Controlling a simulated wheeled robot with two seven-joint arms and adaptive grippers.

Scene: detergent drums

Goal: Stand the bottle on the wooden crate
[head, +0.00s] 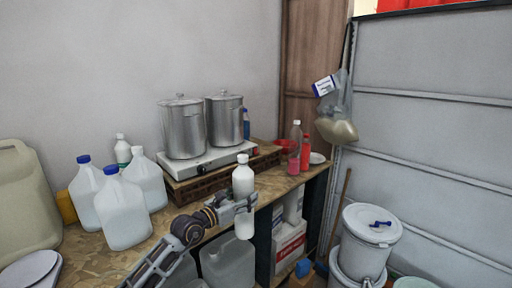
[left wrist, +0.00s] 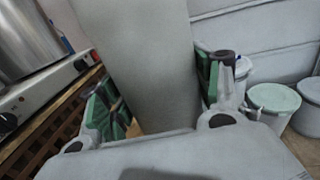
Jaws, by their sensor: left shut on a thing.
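The white bottle (head: 243,178) stands upright in the grasp of my left gripper (head: 246,203), its white cap at the top. The gripper is shut around its middle, and the lower part shows below the fingers, in front of the worktop edge. In the left wrist view the bottle's pale body (left wrist: 150,70) fills the space between the green-padded fingers (left wrist: 160,95). The low brown wooden crate (head: 208,189) is on the worktop behind the bottle. Its slatted side also shows at the left of the wrist view (left wrist: 45,140). My right gripper is out of view.
A burner stove (head: 214,160) with two steel pots (head: 184,130) sits on the crate. Translucent jugs (head: 122,212) stand to the left. A red bottle (head: 305,154) and a red bowl (head: 285,146) are at the right. White buckets (head: 372,226) stand on the right.

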